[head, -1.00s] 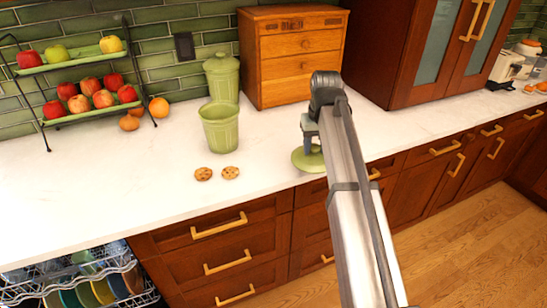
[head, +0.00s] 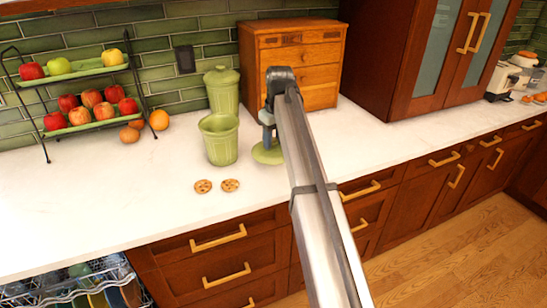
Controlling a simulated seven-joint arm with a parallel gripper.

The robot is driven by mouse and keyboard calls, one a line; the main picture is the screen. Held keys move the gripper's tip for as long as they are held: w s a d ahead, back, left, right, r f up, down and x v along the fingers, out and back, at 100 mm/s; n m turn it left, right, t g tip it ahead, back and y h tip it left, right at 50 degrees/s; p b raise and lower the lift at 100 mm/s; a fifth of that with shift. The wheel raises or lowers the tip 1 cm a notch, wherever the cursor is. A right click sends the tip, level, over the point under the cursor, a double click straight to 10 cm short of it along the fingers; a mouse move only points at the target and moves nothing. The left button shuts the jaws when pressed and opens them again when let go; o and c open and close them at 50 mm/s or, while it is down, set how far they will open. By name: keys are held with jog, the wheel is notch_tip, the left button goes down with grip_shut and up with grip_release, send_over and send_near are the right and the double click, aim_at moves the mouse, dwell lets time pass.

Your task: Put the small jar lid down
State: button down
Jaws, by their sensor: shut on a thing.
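The small jar lid is a pale green disc (head: 264,155) in the head view. My gripper (head: 268,143) is shut on it from above. The lid is over the white counter, just right of the open green jar (head: 219,146). I cannot tell whether it touches the counter. My arm hides the lid's right side and part of the gripper.
A green lidded jar (head: 222,90) stands behind the open one. A wooden drawer box (head: 300,65) is behind my gripper. Two cookies (head: 203,186) lie in front of the jars. A fruit rack (head: 88,122) stands at left. The counter (head: 90,205) is clear at front left.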

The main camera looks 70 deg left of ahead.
aim_at(274, 155)
jog(key=shift+f, duration=3.15)
jog(key=c, duration=0.6)
grip_release()
jog(key=shift+f, duration=0.1)
jog(key=r, duration=0.4)
jog(key=d+r, duration=0.1)
jog(key=r, duration=0.7)
jog(key=shift+w+d+r, duration=0.1)
jog(key=shift+w+d, duration=0.1)
